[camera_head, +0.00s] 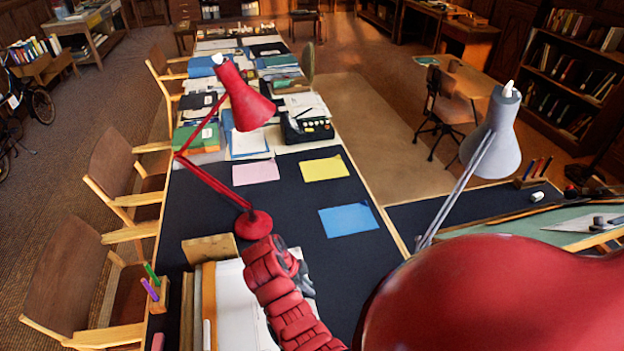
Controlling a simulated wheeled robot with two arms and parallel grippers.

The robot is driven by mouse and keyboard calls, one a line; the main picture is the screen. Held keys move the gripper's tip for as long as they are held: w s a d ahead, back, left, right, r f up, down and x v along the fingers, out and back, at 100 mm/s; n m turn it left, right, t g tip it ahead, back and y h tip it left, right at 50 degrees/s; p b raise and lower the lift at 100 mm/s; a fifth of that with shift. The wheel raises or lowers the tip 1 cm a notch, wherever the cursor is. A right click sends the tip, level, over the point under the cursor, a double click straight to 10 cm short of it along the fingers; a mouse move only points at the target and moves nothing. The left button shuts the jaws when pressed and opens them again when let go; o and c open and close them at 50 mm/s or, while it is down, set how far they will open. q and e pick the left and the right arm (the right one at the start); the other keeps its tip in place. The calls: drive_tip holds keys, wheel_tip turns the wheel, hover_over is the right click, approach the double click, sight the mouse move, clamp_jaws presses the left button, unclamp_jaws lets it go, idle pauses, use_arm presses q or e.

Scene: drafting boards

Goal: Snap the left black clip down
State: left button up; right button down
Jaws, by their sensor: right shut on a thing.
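My right gripper (301,274) is grey, at the end of a red segmented arm, low in the middle of the head view. It is over the right part of a white sheet (232,300) on the near end of the dark desk. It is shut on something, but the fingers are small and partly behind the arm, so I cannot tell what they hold. I cannot make out the left black clip; the arm covers part of the sheet. My left gripper is not in view.
A red desk lamp (254,224) stands just beyond the gripper. Blue (348,220), yellow (324,168) and pink (256,172) sheets lie on the dark desktop (290,200). A pen holder (158,296) is at the left edge. A green board (570,228) and grey lamp (492,135) are right.

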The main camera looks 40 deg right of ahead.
drive_tip(key=shift+w+a+f+g+h+b, duration=0.2)
drive_tip(key=shift+a+f+g+h+b, duration=0.35)
drive_tip(key=shift+h, duration=0.35)
drive_tip(key=g+h+b, duration=0.1)
drive_tip(key=h+b, duration=0.1)
drive_tip(key=b, duration=0.1)
drive_tip(key=w+a+f+g+h+b, duration=0.1)
drive_tip(key=h+b, duration=0.1)
drive_tip(key=b, duration=0.1)
drive_tip(key=shift+a+f+g, duration=0.15)
drive_tip(key=shift+a+g, duration=0.05)
drive_tip(key=shift+g, duration=0.05)
drive_tip(key=shift+a+h+b, duration=0.15)
drive_tip(key=shift+h+b, duration=0.55)
drive_tip(key=shift+b, duration=0.15)
drive_tip(key=c, duration=0.8)
unclamp_jaws()
drive_tip(key=shift+o, duration=0.2)
